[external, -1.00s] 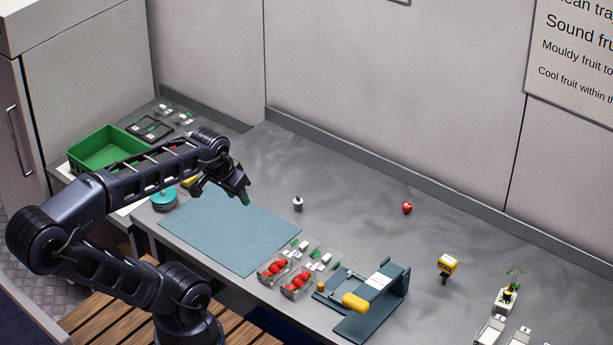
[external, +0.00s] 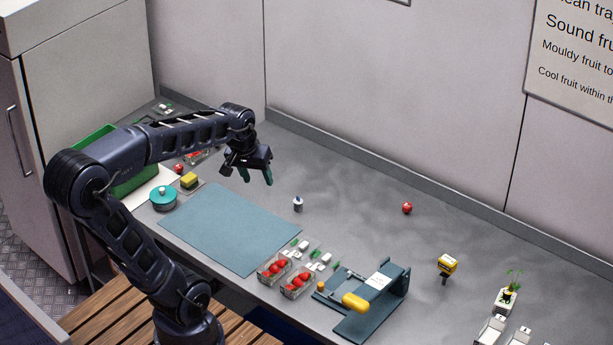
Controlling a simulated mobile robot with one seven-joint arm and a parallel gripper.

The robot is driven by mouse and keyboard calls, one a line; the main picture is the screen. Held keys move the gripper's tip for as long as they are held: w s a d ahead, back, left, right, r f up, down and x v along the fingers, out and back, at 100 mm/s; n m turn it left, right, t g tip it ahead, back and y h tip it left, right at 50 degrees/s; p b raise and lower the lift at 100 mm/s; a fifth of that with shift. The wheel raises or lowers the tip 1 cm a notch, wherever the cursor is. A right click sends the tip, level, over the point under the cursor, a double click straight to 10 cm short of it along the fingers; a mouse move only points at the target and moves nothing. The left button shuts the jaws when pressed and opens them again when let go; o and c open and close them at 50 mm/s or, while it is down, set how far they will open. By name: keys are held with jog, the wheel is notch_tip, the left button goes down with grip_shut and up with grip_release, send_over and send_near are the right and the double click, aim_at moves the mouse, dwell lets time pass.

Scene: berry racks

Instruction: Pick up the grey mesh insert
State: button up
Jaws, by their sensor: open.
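I cannot make out a grey mesh insert for certain in the external view. My gripper (external: 256,178) is open and empty, with its dark green-tipped fingers pointing down. It hangs above the bench, over the area behind the far edge of the blue-grey mat (external: 230,225). My raised arm hides part of the left side counter and the green crate (external: 133,180) there.
The back middle is clear.

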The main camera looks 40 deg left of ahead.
jog(key=w+a+f+n+g, duration=0.1)
jog(key=w+a+f+n, duration=0.15)
jog(key=w, duration=0.45)
jog(key=w+a+f+n+g, duration=0.1)
jog(key=w+f+n, duration=0.3)
jog(key=w, duration=0.4)
jog(key=n+g+h, duration=0.1)
jog(key=n+g, duration=0.1)
jog(key=n, duration=0.4)
send_near(298, 197)
jog(key=s, duration=0.1)
notch_tip(298, 197, down, 2)
jog(key=shift+w, duration=0.1)
jog(key=f, duration=0.4)
jog(key=shift+d+f, duration=0.1)
jog(key=shift+d, duration=0.25)
jog(key=shift+w+d+f, duration=0.1)
jog(key=shift+d+f, duration=0.1)
jog(key=shift+f, duration=1.25)
jog(key=shift+w+d+f, duration=0.1)
jog(key=shift+d+f, duration=0.05)
jog(key=shift+f, duration=1.3)
jog(key=c, duration=1)
jog(key=shift+r, duration=0.1)
jog(key=shift+c, duration=0.2)
